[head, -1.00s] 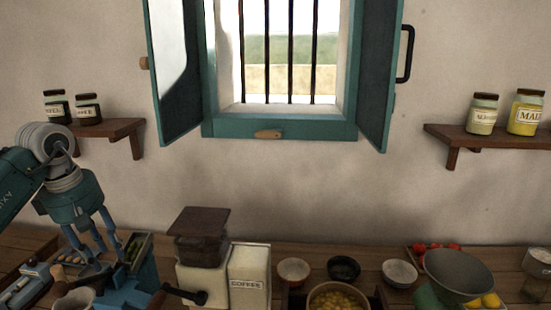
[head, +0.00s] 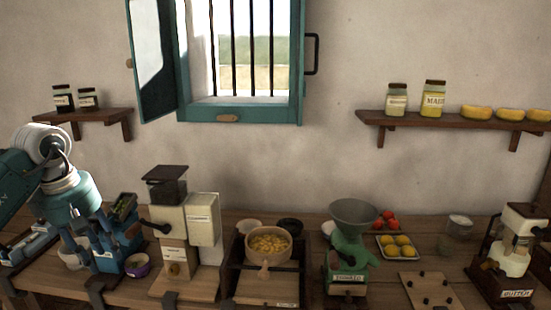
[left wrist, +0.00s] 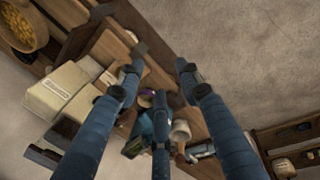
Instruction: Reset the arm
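My left gripper (head: 92,250) is at the left of the head view, pointing down over the bench, with the teal arm coming in from the left edge. In the left wrist view its three blue fingers (left wrist: 160,72) are spread apart with nothing between them. It is in front of a blue machine (head: 122,240) on the bench; I cannot tell whether they touch. My right arm and gripper show in neither view.
The wooden bench (head: 445,262) holds a cream coffee grinder (head: 172,225), a bowl of yellow pieces (head: 268,244), a green grinder with a grey hopper (head: 350,250), a tray of lemons (head: 397,246) and a cream machine (head: 515,250). Wall shelves (head: 460,124) hold jars.

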